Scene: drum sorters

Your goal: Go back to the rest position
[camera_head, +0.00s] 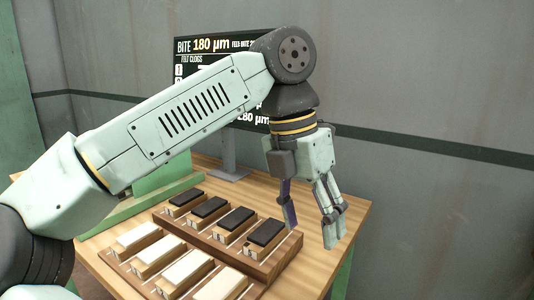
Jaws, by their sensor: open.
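My gripper (309,219) hangs down from the arm near the right end of the wooden rack, above the table's right part. Its fingers are apart and I see nothing held between them. My arm reaches in from the left across the picture.
Below is a stepped wooden rack (287,254) with several black-topped blocks (237,218) at the back and several white-topped blocks (184,270) in front. A dark display screen (190,62) stands behind my arm. The wooden table (352,213) is bare at the right. A grey wall (430,80) stands behind.

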